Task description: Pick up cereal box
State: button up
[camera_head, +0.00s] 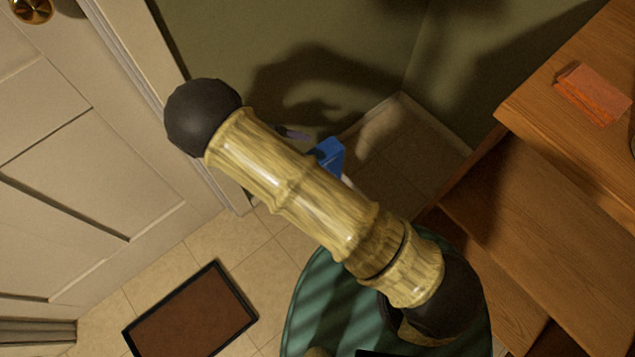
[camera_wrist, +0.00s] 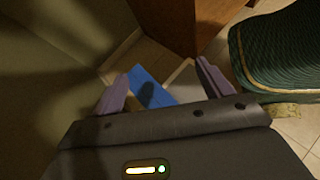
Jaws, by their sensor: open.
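A blue, flat-sided object (camera_head: 330,154) shows beyond my arm in the head view, low near the wall corner. My arm hides part of it. It also shows in the wrist view (camera_wrist: 150,88), between the fingers of my gripper and beyond them. It may be the cereal box, but no label can be read. My gripper (camera_wrist: 162,70) is open, with its two purple fingers apart and nothing seen held. In the head view only a bit of a purple finger shows past my arm. I cannot tell whether the fingers touch the blue object.
A wooden table (camera_head: 560,110) at right bears an orange-red box-shaped item (camera_head: 592,94). A green rounded seat (camera_head: 312,300) stands below my arm; it also shows at right in the wrist view (camera_wrist: 280,50). A brown mat (camera_head: 190,318) lies on the tiles near a white door (camera_head: 90,150).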

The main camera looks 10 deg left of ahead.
jog(key=s+a+f+n+t+b, duration=0.3)
jog(key=s+a+f+t+b, duration=0.1)
jog(key=f, duration=0.4)
jog(key=s+a+f+n+t+b, duration=0.4)
jog(key=a+f+t, duration=0.1)
jog(key=f, duration=0.3)
jog(key=shift+a+f+n+t+h+b, duration=0.3)
jog(key=shift+a+t+h+b, duration=0.1)
jog(key=shift+a, duration=0.45)
jog(key=shift+s+a, duration=0.1)
jog(key=b+x, duration=0.2)
jog(key=x, duration=1)
jog(key=shift+b, duration=0.35)
